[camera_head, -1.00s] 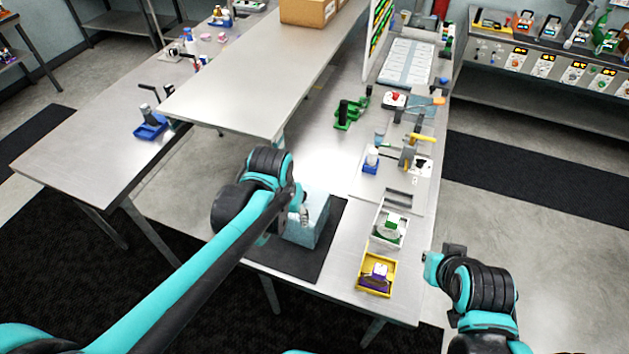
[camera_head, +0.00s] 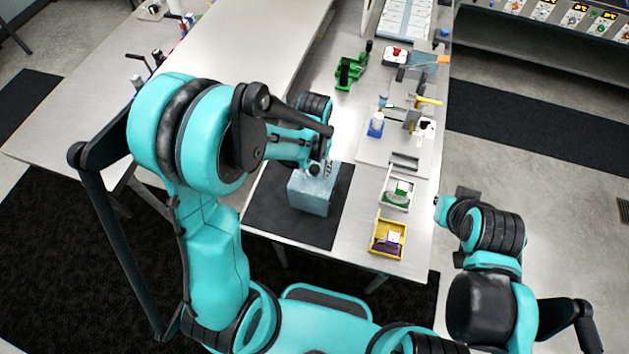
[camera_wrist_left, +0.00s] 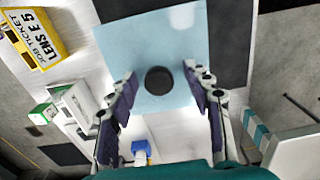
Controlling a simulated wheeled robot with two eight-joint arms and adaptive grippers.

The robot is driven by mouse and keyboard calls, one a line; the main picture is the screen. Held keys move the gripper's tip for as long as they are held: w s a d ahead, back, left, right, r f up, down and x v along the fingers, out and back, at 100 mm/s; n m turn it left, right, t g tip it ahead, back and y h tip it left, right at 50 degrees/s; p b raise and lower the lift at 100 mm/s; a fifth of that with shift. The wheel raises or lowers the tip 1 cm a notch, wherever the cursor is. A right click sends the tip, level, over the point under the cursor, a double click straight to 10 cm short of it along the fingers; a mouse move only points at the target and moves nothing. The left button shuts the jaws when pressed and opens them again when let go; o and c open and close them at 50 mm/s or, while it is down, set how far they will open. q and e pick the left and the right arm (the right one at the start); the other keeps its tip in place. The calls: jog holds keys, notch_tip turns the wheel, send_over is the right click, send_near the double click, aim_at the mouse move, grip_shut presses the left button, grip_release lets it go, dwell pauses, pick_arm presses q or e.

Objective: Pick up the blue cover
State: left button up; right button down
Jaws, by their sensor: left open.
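The blue cover (camera_head: 314,192) is a pale blue box-shaped cover standing on a dark mat (camera_head: 262,213). In the left wrist view its flat top (camera_wrist_left: 135,42) faces the camera, with a round dark knob (camera_wrist_left: 158,80) on it. My left gripper (camera_head: 322,165) is at the cover's upper edge in the head view, and my arm hides part of it. In the left wrist view the left gripper (camera_wrist_left: 159,72) is open, its fingers apart on either side of the knob. I see nothing held. My right gripper (camera_head: 442,203) is right of the table, its jaws unclear.
A yellow bin (camera_head: 388,238) and a white bin (camera_head: 397,188) stand right of the mat. Behind them are a blue-based module (camera_head: 376,124), a yellow-handled clamp (camera_head: 425,101) and a green fixture (camera_head: 350,72).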

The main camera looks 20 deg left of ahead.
pick_arm(q)
jog(key=shift+s+f, duration=0.1)
jog(key=shift+f, duration=0.05)
grip_shut()
